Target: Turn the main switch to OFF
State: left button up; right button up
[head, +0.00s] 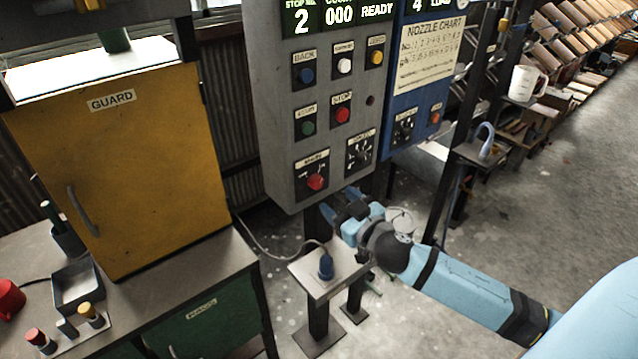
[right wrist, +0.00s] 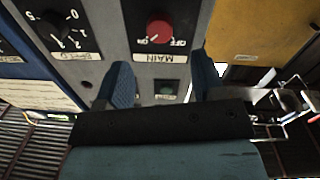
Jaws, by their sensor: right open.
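The main switch (head: 316,182) is a red rotary knob on a dark plate at the lower left of the grey control panel (head: 280,130). In the right wrist view the picture is upside down, and the red knob (right wrist: 159,31) shows beside the ON and OFF marks and the MAIN label (right wrist: 160,58). I cannot tell which mark the knob points at. My right gripper (head: 340,204) is open and empty, just below and right of the knob in the head view. In the right wrist view its two blue fingers (right wrist: 164,80) are spread, apart from the knob. My left gripper is out of view.
A speed dial (head: 360,150) sits right of the main switch, with several coloured buttons above. A blue panel (head: 402,85) adjoins on the right. A yellow guard door (head: 130,170) stands at left. A small stand (head: 318,280) with a blue-handled object is below the gripper.

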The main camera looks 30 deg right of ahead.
aim_at(318, 185)
jog(key=w+p, duration=0.1)
jog(key=w, duration=0.6)
jog(key=shift+w+a, duration=0.1)
jog(key=shift+w, duration=0.15)
jog(key=c, duration=0.9)
